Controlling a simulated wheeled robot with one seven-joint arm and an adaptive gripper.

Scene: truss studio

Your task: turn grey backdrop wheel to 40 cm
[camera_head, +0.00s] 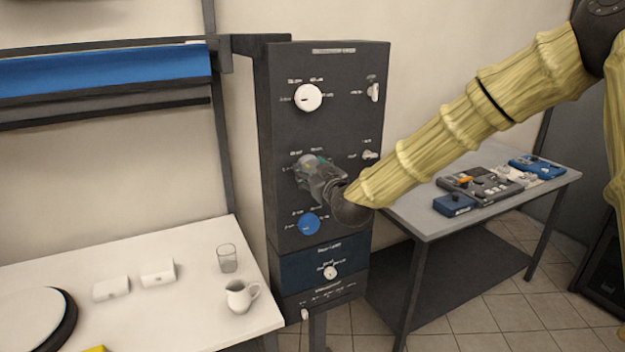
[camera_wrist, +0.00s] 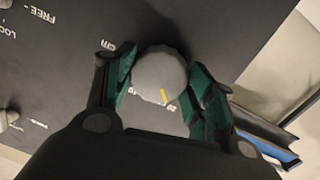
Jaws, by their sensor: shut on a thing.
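The grey backdrop wheel (camera_wrist: 160,72) sits on the dark panel in the wrist view, with a yellow mark on its face near the lower edge. Small white numerals lie around it; I cannot read them surely. My gripper (camera_wrist: 160,84) has a green-padded finger on each side of the wheel and is shut on it. In the head view my gripper (camera_head: 314,176) reaches the panel of the dark cabinet (camera_head: 335,130) from the right and hides most of the wheel. A grey backdrop roll (camera_head: 120,105) hangs at the left below a blue one (camera_head: 110,72).
A white wheel (camera_head: 308,97) is above and a blue wheel (camera_head: 308,224) close below my gripper. Small switches (camera_head: 371,155) are at the panel's right. A white table (camera_head: 190,300) with a glass (camera_head: 227,258) and jug (camera_head: 240,296) stands left, a grey table (camera_head: 420,223) right.

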